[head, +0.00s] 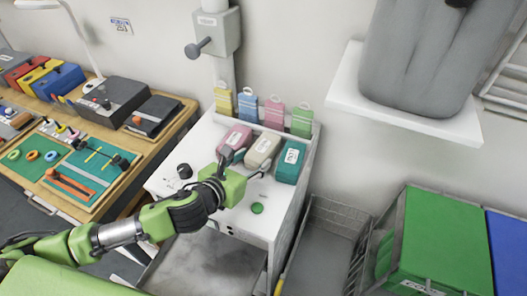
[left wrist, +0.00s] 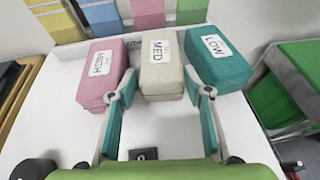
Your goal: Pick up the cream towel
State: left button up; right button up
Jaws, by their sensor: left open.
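The cream towel (head: 264,147) is a folded block with a white MED label, on the white cabinet top (head: 205,150) between a pink and a teal towel. In the left wrist view the cream towel (left wrist: 163,72) is straight ahead. My left gripper (head: 247,160) is open and empty. Its two fingertips, also in the left wrist view (left wrist: 160,85), point at the towel's near end, one towards each side. I cannot tell whether they touch the neighbouring towels. My right gripper is not in view.
The pink towel (head: 235,136), labelled HIGH, and the teal towel (head: 291,162), labelled LOW, stand close on either side. Several coloured tags (head: 272,112) line the back. A black knob (head: 185,171) and a green button (head: 257,208) are on the near top. A wire basket (head: 325,245) is at right.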

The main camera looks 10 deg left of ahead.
aim_at(263, 153)
pick_arm(q)
jog(key=shift+p+x, duration=0.3)
jog(key=shift+x, duration=0.6)
jog(key=x, duration=0.3)
jog(key=shift+w+d+r+p, duration=0.15)
jog(key=shift+d+r+p, duration=0.1)
jog(key=shift+p, duration=0.15)
jog(key=shift+w+d+f, duration=0.15)
jog(key=shift+w+f, duration=0.15)
jog(key=shift+w, duration=0.05)
jog(key=shift+s, duration=0.1)
jog(key=c, duration=0.9)
jog(key=shift+c, duration=0.2)
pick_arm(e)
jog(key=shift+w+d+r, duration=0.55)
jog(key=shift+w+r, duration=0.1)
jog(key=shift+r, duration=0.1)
